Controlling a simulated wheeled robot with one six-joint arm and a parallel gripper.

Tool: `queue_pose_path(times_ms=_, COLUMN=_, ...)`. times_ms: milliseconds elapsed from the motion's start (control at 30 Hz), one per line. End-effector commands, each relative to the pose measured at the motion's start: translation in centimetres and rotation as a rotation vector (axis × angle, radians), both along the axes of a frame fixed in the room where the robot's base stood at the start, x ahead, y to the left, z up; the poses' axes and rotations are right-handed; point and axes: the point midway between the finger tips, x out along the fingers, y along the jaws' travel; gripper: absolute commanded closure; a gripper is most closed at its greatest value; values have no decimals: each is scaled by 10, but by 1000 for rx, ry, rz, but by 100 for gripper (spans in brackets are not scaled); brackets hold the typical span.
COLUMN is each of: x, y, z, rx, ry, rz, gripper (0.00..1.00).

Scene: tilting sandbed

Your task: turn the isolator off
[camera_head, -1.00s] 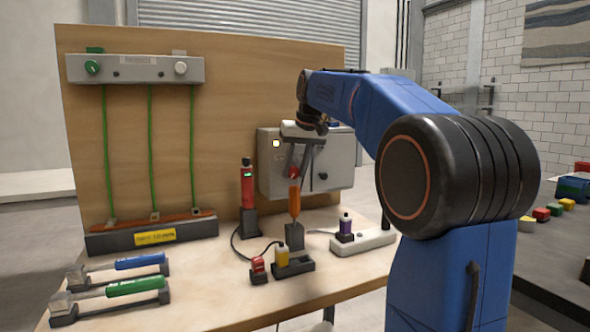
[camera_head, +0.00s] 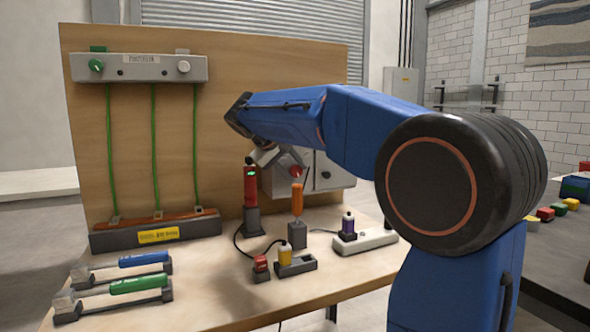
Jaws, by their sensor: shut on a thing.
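The isolator is a grey box (camera_head: 335,172) on the wooden backboard, with a red handle (camera_head: 299,169) on its front and a small dark knob to the right. My gripper (camera_head: 291,165) reaches the handle from the left and is shut on it. My arm passes over the top of the box and hides its upper part, including the area of the indicator lamp. The fingertips are small and partly blend with the box. The handle's exact angle and any markings cannot be read.
A red cylindrical tool (camera_head: 250,186) stands in a dark holder just left of the box. An orange-handled tool (camera_head: 297,200) stands upright in front of it.

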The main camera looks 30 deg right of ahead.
Motion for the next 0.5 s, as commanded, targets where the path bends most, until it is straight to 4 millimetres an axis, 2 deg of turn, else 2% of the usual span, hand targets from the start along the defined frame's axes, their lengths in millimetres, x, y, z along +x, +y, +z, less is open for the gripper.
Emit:
queue_pose_path(times_ms=200, x=0, y=3, z=-4, rx=-169, ry=13, rz=1, gripper=90)
queue_pose_path(times_ms=500, x=0, y=3, z=-5, rx=-314, ry=22, rz=-1, gripper=90)
